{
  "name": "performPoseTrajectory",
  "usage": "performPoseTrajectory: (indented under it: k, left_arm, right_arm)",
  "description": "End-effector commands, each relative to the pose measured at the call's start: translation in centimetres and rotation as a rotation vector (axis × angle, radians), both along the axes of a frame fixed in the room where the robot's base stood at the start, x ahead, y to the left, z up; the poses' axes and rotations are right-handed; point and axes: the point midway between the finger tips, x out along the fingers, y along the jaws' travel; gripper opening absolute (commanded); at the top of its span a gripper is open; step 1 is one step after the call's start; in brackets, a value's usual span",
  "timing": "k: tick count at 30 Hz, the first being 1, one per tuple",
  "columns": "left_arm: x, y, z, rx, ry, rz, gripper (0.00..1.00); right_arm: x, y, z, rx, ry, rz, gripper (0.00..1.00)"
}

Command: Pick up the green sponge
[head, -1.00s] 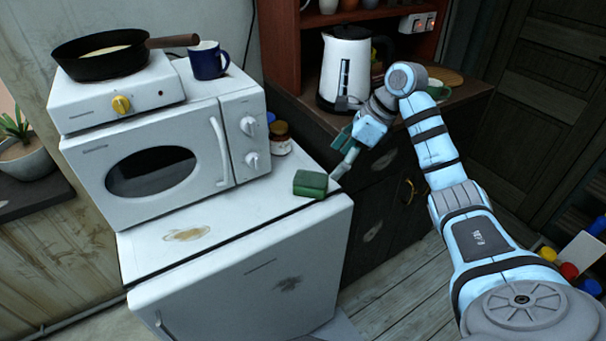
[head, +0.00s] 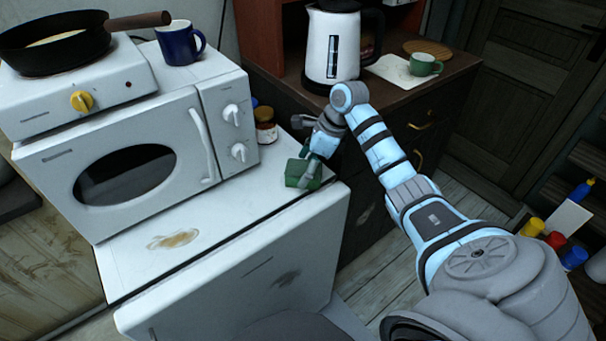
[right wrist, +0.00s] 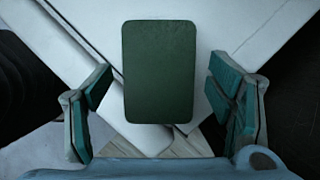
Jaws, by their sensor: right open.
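The green sponge (head: 294,170) lies near the right edge of the white fridge's top, to the right of the microwave. My right gripper (head: 311,178) is at the sponge and partly covers it in the head view. In the right wrist view the sponge (right wrist: 160,70) shows as a dark green block between the two spread fingers of the open gripper (right wrist: 160,85). A gap shows on either side, so the fingers look apart from it. My left gripper is not in view.
The white microwave (head: 125,165) carries a hot plate with a frying pan (head: 60,40) and a blue mug (head: 178,43). A small jar (head: 266,128) stands behind the sponge. A kettle (head: 333,48) and green cup (head: 423,65) stand on the dark cabinet.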

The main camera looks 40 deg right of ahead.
Motion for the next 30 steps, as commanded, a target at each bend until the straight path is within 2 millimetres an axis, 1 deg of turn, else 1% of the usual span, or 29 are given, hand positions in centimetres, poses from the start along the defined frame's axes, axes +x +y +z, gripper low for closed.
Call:
performPoseTrajectory:
  k: [1,3,9,11,12,16,26,30]
  left_arm:
    - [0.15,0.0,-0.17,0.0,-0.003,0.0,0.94]
    - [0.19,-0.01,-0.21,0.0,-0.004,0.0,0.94]
    - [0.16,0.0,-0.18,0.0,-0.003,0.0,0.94]
    - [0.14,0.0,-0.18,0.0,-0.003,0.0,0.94]
    - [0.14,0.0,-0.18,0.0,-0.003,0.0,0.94]
    - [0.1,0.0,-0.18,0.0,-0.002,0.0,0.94]
    - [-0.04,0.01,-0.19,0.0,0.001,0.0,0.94]
    - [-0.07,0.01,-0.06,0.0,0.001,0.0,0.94]
  right_arm:
    - [0.29,0.32,-0.82,0.003,0.0,0.001,0.75]
    - [0.55,0.51,-1.45,0.002,-0.001,0.001,0.75]
    - [0.65,0.53,-1.57,0.0,-0.003,0.001,0.75]
    - [0.64,0.52,-1.55,-0.001,-0.002,0.001,0.67]
    - [0.64,0.52,-1.55,-0.001,-0.002,0.001,0.61]
    - [0.63,0.51,-1.54,0.0,-0.003,0.001,0.4]
    - [0.63,0.51,-1.5,0.0,-0.001,0.002,0.4]
    - [0.65,0.5,-0.69,0.0,-0.003,0.001,0.4]
